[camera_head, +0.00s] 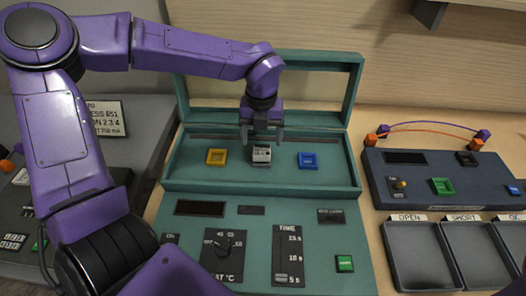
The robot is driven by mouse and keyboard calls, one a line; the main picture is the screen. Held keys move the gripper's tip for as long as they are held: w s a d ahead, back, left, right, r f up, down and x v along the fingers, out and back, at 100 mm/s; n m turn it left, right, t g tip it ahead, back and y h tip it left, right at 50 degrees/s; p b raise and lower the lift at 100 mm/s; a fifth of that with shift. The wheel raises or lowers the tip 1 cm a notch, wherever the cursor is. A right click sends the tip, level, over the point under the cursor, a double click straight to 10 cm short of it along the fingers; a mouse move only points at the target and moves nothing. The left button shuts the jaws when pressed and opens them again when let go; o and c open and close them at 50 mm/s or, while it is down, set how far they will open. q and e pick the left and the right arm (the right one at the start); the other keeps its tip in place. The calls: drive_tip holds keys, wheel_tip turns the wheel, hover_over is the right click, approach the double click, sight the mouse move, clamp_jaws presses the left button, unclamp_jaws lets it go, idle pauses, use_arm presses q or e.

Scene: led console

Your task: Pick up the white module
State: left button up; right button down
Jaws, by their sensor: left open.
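The white module (261,156) is a small pale block in the middle of the recessed bay of the teal console (180,178). My left gripper (261,138) points down just above it, with its open fingers to either side of the module's top. I cannot tell whether the fingers touch it. My right gripper is not in view.
A yellow square frame (216,157) lies left of the module and a blue one (308,160) right of it. The console's raised lid stands behind. A dark panel (410,190) with cables and grey trays (415,280) stand at the right.

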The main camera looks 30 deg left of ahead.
sight(262, 148)
use_arm(q)
drive_tip(key=f, duration=0.3)
drive_tip(key=shift+w+a+p, duration=0.15)
drive_tip(key=shift+w+p, duration=0.15)
drive_tip(key=shift+p, duration=0.1)
drive_tip(key=shift+f, duration=0.5)
drive_tip(key=c, duration=1.2)
drive_tip(key=shift+o, duration=0.2)
drive_tip(key=shift+r, duration=0.1)
